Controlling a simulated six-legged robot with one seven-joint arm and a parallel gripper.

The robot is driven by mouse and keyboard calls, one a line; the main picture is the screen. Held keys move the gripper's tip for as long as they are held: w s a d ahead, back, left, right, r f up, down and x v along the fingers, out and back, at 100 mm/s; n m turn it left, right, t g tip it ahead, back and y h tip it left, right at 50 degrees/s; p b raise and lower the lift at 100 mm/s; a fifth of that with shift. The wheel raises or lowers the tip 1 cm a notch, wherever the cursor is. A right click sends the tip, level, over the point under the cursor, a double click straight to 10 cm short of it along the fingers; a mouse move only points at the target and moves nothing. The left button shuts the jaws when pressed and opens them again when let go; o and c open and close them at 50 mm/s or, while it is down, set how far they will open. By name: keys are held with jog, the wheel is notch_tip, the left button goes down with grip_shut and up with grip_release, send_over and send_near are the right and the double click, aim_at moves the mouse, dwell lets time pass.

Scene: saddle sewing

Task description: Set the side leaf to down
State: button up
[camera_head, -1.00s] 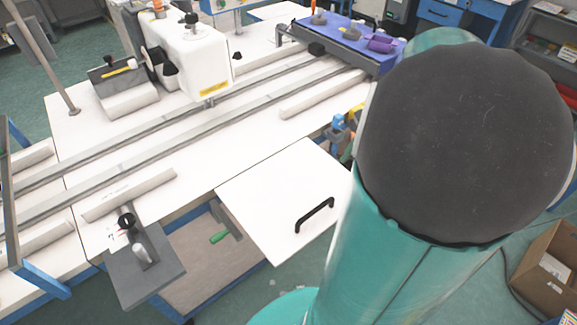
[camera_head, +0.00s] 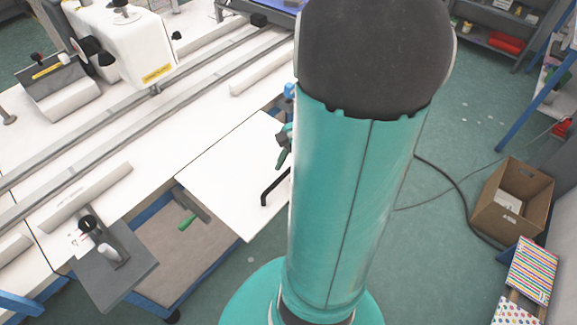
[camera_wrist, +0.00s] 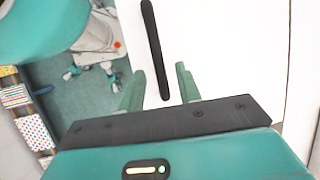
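The side leaf (camera_head: 222,172) is a white panel at the bench's front edge, standing out about level with the top. Its black bar handle (camera_head: 274,187) is partly hidden by my arm. In the wrist view the leaf (camera_wrist: 225,45) fills the right side, and the handle (camera_wrist: 153,45) runs down toward my gripper. My gripper (camera_wrist: 160,88) is open, with the handle's near end showing between its two green fingers. I cannot tell whether they touch it. In the head view part of my gripper (camera_head: 284,145) shows beside the leaf. A green-gripped lever (camera_head: 187,222) shows below the leaf.
A white machine head (camera_head: 125,45) and long rails (camera_head: 110,118) are on the bench. A grey bracket plate (camera_head: 112,265) juts from the front edge. A cardboard box (camera_head: 512,205) and a dark cable (camera_head: 455,190) lie on the floor at right. Open floor lies between.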

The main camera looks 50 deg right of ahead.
jog(key=shift+c, duration=0.4)
grip_shut()
jog(key=shift+f, duration=0.2)
